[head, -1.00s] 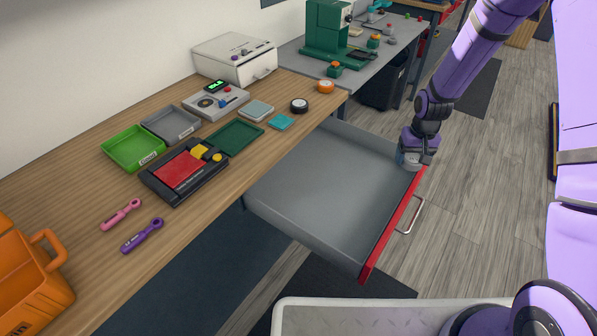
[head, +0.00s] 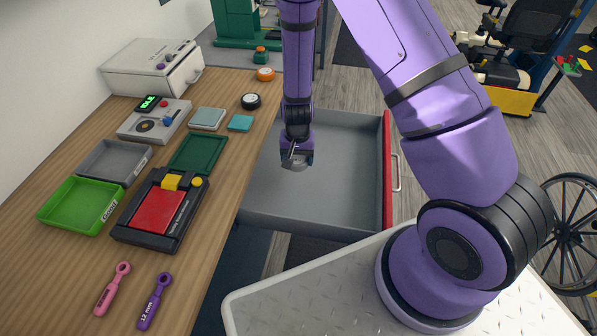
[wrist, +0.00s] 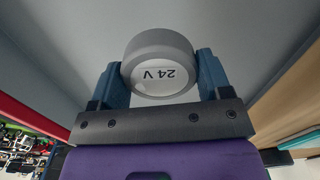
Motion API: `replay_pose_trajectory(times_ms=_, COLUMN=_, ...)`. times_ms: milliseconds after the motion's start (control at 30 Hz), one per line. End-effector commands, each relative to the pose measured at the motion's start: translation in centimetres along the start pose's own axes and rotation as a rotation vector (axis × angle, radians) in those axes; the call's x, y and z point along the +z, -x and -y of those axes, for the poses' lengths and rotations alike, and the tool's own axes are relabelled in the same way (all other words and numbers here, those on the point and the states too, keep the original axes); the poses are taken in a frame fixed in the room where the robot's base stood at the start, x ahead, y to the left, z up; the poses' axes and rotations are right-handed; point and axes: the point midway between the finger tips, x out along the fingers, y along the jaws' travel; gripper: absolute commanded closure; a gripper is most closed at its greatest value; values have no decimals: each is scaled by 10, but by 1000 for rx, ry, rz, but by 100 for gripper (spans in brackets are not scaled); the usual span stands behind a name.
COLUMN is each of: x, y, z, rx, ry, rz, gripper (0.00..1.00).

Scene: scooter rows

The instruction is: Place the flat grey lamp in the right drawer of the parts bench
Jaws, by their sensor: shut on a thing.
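My gripper (head: 297,158) is shut on a round grey lamp (wrist: 160,65) with a pale face marked "24 V". In the wrist view the lamp sits between my two blue fingertips. In the head view only a small part of the lamp (head: 294,165) shows below my fingers. The grey drawer (head: 340,185) with a red front (head: 387,165) is pulled out from the bench (head: 225,165). My gripper is over the drawer's left part, near the bench edge. The drawer's visible floor is empty. I cannot tell how high the lamp is above the floor.
On the bench lie a green tray (head: 80,228), a grey tray (head: 100,176), a dark green tray (head: 182,165), a black and red device (head: 150,238) and two wrenches (head: 112,288). A white box (head: 150,82) stands at the back. A wheelchair wheel (head: 568,235) is at right.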

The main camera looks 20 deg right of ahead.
Motion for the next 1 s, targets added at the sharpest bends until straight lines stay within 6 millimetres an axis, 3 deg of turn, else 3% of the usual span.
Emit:
replay_pose_trajectory(times_ms=200, x=0, y=-33, z=0, rx=0, ry=-1, rz=3, gripper=55)
replay_pose_trajectory(times_ms=467, x=0, y=-49, z=0, rx=0, ry=2, rz=3, gripper=55)
replay_pose_trajectory(times_ms=700, x=0, y=-79, z=0, rx=0, ry=2, rz=3, gripper=55)
replay_pose_trajectory(times_ms=1000, x=0, y=-83, z=0, rx=-1, ry=3, rz=1, gripper=55)
